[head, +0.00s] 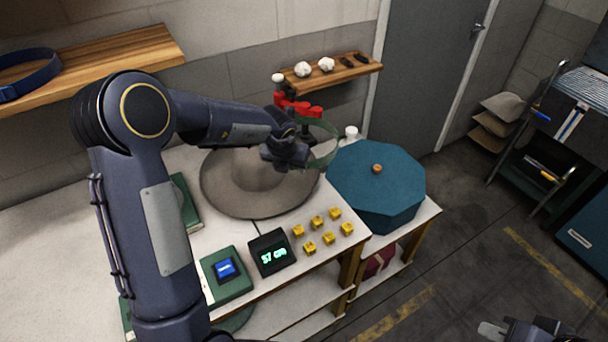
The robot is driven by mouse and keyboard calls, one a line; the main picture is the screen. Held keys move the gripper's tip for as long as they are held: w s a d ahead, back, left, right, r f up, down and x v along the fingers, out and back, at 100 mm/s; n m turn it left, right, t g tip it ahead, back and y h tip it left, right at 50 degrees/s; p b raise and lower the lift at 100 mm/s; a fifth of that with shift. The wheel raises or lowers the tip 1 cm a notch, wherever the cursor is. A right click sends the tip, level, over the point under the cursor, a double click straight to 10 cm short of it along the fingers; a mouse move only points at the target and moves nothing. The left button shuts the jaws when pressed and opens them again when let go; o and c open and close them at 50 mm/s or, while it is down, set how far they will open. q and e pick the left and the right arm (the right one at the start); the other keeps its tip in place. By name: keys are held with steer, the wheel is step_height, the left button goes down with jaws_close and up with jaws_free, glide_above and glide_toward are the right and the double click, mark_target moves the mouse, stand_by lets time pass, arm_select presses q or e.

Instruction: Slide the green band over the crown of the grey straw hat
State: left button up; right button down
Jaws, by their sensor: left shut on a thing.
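The grey straw hat (225,196) sits brim down on the white table, and its crown is partly hidden behind my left arm and gripper. My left gripper (302,155) is shut on the green band (331,156), a thin translucent loop. It holds the band tilted, above and to the right of the crown, near the right part of the brim. The band is not around the crown. My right gripper (491,330) shows only partly at the bottom right edge, far from the hat, and its finger opening is unclear.
A red tool (296,106) stands behind the band. A blue octagonal box (378,180) is right of the hat. In front are yellow blocks (318,222), a display reading 57 cm (270,252) and a blue button on a green box (226,268). A shelf (350,74) hangs behind.

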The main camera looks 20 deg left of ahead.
arm_select(q)
steer(key=a+r+n+g+y, duration=0.2)
steer(key=a+r+n+y, duration=0.15)
steer(key=a+n, duration=0.4)
steer(key=shift+n, duration=0.95)
steer(key=f+b, duration=0.3)
steer(key=b, duration=0.1)
steer(key=d+f+b, duration=0.1)
steer(key=f+b, duration=0.3)
steer(key=w+d+f+b, duration=0.1)
steer(key=f+b, duration=0.3)
steer(key=shift+f, duration=0.15)
steer(key=shift+f+b, duration=0.55)
steer(key=shift+f, duration=1.6)
steer(key=o, duration=1)
steer(key=shift+r, duration=0.15)
